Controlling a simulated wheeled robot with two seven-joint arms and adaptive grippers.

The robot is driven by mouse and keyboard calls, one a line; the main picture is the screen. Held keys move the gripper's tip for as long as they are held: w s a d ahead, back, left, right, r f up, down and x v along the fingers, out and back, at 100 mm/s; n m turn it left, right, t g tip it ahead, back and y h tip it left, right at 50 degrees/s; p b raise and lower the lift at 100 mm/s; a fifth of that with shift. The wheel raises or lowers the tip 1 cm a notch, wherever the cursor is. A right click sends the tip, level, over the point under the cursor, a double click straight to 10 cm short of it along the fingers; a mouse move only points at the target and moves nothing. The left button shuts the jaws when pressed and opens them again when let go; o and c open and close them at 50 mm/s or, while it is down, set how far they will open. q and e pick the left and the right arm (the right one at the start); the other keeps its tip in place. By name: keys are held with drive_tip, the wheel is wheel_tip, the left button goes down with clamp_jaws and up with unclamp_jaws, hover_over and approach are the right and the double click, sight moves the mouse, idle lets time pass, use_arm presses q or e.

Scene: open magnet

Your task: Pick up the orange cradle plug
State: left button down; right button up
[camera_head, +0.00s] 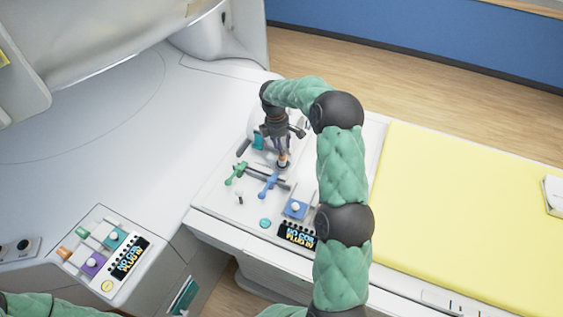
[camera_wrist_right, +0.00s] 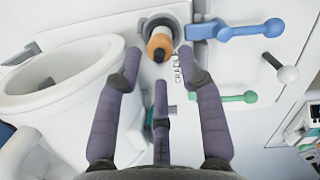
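The orange plug (camera_wrist_right: 159,43) with a dark tip sits in a round grey socket (camera_wrist_right: 155,22) on the white panel, beside lettering that reads like "CRADLE". In the head view the plug (camera_head: 283,157) shows small, just below my right gripper (camera_head: 280,146). In the right wrist view my right gripper (camera_wrist_right: 160,62) has its purple-grey fingers spread apart and empty. The plug lies between and just beyond the two upper fingertips; contact cannot be told. My left gripper is not in view; only a bit of green sleeve shows at the lower left.
A blue lever (camera_head: 268,186) and a green lever (camera_head: 235,174) stand close to the socket. A white bowl-like part (camera_wrist_right: 60,80) is left of the fingers in the wrist view. A yellow pad (camera_head: 470,210) lies right. Another control panel (camera_head: 104,256) stands lower left.

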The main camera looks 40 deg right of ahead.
sight(282, 160)
drive_tip(key=shift+d+f+b, duration=0.15)
drive_tip(key=shift+f+b, duration=0.05)
drive_tip(key=shift+f, duration=1.75)
drive_tip(key=shift+d+f+b, duration=0.1)
drive_tip(key=shift+f+b, duration=0.05)
drive_tip(key=shift+f, duration=1.75)
clamp_jaws()
